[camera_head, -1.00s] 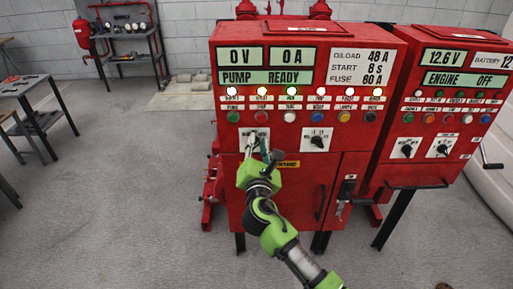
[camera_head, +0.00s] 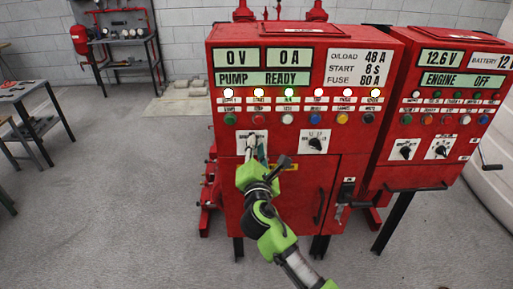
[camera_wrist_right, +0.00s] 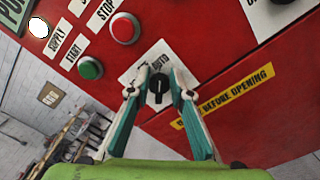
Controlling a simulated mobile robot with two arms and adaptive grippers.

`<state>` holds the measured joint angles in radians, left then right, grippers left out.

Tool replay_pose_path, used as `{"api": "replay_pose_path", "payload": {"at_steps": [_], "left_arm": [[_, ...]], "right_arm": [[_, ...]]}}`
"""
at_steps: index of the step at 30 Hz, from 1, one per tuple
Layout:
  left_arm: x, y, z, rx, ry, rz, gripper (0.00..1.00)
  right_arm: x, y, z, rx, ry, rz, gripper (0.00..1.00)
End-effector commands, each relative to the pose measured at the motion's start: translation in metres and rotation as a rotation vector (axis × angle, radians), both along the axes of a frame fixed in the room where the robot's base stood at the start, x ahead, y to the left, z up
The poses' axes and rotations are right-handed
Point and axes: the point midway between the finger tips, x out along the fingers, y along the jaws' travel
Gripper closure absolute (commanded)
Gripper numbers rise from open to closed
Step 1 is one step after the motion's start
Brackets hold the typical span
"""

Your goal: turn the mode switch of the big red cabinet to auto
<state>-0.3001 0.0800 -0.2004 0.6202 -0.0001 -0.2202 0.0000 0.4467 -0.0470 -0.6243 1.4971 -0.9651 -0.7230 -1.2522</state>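The big red cabinet (camera_head: 285,175) stands in the middle of the head view. Its mode switch (camera_wrist_right: 158,86) is a black knob on a white plate (camera_wrist_right: 136,72), low on the left of the panel. The word AUTO shows just above the knob in the right wrist view. The knob's bar runs roughly up and down there. My right gripper (camera_wrist_right: 158,84) has one fingertip on each side of the knob, with narrow gaps seeming to show. In the head view the right gripper (camera_head: 256,148) hides part of the switch. My left gripper is not in view.
A second knob (camera_head: 315,142) sits to the right on the same panel. Colored buttons, such as the green one (camera_wrist_right: 90,68) and red one (camera_wrist_right: 124,28), lie close above my gripper. Another red cabinet (camera_head: 440,95) stands at right.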

Motion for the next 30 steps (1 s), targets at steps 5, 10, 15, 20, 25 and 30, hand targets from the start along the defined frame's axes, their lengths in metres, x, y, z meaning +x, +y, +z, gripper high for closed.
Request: {"api": "replay_pose_path", "payload": {"at_steps": [5,10,15,20,25,30], "left_arm": [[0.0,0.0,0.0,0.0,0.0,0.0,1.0],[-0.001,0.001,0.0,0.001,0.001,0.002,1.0],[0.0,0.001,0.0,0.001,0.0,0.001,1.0],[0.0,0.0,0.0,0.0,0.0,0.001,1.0],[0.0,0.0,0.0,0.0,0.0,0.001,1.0],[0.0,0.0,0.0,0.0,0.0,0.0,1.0]], "right_arm": [[0.0,0.0,-0.002,-0.001,0.004,0.001,0.76],[-0.002,0.0,-0.001,-0.001,0.002,0.001,0.76],[-0.019,0.0,-0.002,-0.001,0.002,0.002,0.76],[-0.051,0.0,-0.003,0.0,0.004,0.001,0.76],[-0.087,0.0,-0.003,0.0,0.004,0.001,0.76],[-0.111,0.001,-0.003,0.0,0.005,0.001,0.76]]}}
